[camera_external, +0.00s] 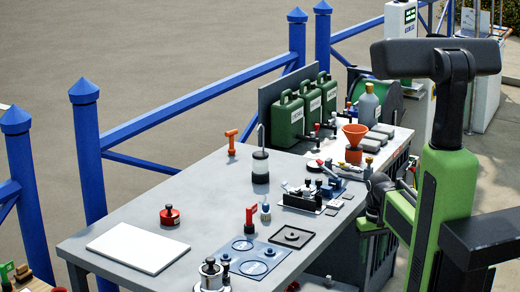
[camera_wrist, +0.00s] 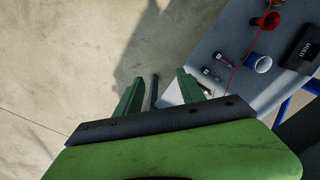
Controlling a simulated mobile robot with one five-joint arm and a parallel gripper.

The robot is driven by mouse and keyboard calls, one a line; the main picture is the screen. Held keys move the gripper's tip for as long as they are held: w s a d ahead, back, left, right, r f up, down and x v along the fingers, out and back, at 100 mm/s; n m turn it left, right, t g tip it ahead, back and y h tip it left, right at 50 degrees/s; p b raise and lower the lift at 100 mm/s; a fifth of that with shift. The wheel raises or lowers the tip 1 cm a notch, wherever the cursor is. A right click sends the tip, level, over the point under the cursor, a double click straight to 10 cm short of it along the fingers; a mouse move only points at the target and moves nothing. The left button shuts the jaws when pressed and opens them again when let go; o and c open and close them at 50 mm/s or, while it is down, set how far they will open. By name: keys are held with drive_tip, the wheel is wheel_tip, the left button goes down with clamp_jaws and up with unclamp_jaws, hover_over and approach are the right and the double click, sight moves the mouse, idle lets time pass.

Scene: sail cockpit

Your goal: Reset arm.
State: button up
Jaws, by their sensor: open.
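My gripper (camera_wrist: 158,82) shows in the wrist view as two green fingers standing well apart, with nothing between them. It is open above pale ground, just left of a grey table edge. In the external view my green and black arm stands at the right, beside the workbench. The gripper's fingers cannot be made out clearly there.
The grey workbench (camera_external: 130,205) holds a white board (camera_external: 138,249), green canisters (camera_external: 290,120), an orange funnel (camera_external: 354,135) and several small tools. A blue railing (camera_external: 200,95) runs behind it. In the wrist view, a blue-and-white cup (camera_wrist: 259,64) lies near a red cord.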

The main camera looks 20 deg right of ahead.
wheel_tip(320, 180, up, 15)
drive_tip(key=p, duration=1.3)
wheel_tip(320, 180, down, 11)
drive_tip(key=b, duration=1.1)
drive_tip(key=shift+w+r, duration=0.15)
